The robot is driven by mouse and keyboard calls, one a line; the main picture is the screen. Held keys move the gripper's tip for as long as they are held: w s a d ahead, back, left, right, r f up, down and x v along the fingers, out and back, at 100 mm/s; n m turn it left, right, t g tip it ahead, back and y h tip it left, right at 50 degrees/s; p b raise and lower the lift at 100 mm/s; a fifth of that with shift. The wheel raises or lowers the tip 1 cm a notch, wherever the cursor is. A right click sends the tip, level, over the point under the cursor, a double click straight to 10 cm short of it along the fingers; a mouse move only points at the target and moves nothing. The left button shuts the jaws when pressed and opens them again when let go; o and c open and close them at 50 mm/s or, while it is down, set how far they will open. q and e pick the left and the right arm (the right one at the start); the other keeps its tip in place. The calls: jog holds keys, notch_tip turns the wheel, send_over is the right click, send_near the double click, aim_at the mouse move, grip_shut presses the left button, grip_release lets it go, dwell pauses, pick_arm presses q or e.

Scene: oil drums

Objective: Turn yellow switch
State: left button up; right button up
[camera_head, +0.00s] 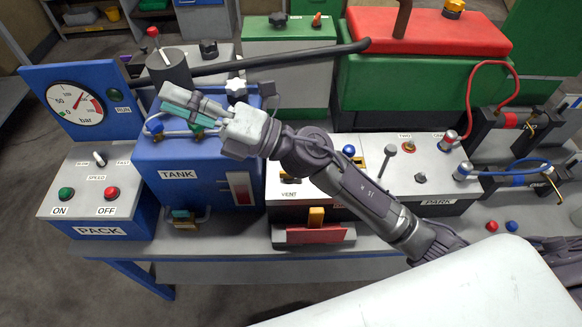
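A yellow-orange switch (316,216) stands upright at the front of the VENT box, above a red panel. A yellow knob (453,8) sits on top of the red tank at the back right. A further small yellow part shows behind my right forearm, mostly hidden. My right gripper (178,106) reaches in from the right over the top of the blue TANK box (190,160), left of and above the yellow-orange switch and apart from it. Its fingers point left; I cannot tell how far apart they are. My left gripper is not in view.
The PACK box (98,200) with green and red buttons stands at the left, beneath a pressure gauge (75,100). The PARK box (420,185) with levers stands right of VENT. A dark pipe (290,58) crosses behind the gripper. The bench front (260,270) is clear.

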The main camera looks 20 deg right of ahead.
jog(key=s+a+f+n+g+h, duration=0.1)
jog(key=s+a+f+n+g, duration=0.2)
jog(key=n+g, duration=0.4)
jog(key=n+g+h, duration=0.2)
jog(key=n+h, duration=0.6)
jog(key=h, duration=1.2)
send_over(291, 176)
notch_tip(291, 176, down, 15)
jog(key=f+p, duration=0.1)
jog(key=f, duration=0.2)
jog(key=f+p, duration=0.1)
jog(key=f, duration=0.3)
jog(key=f+p, duration=0.1)
jog(key=f, duration=0.3)
jog(key=shift+w+d+f, duration=0.1)
jog(key=shift+w+f, duration=0.15)
jog(key=shift+f, duration=0.65)
grip_shut()
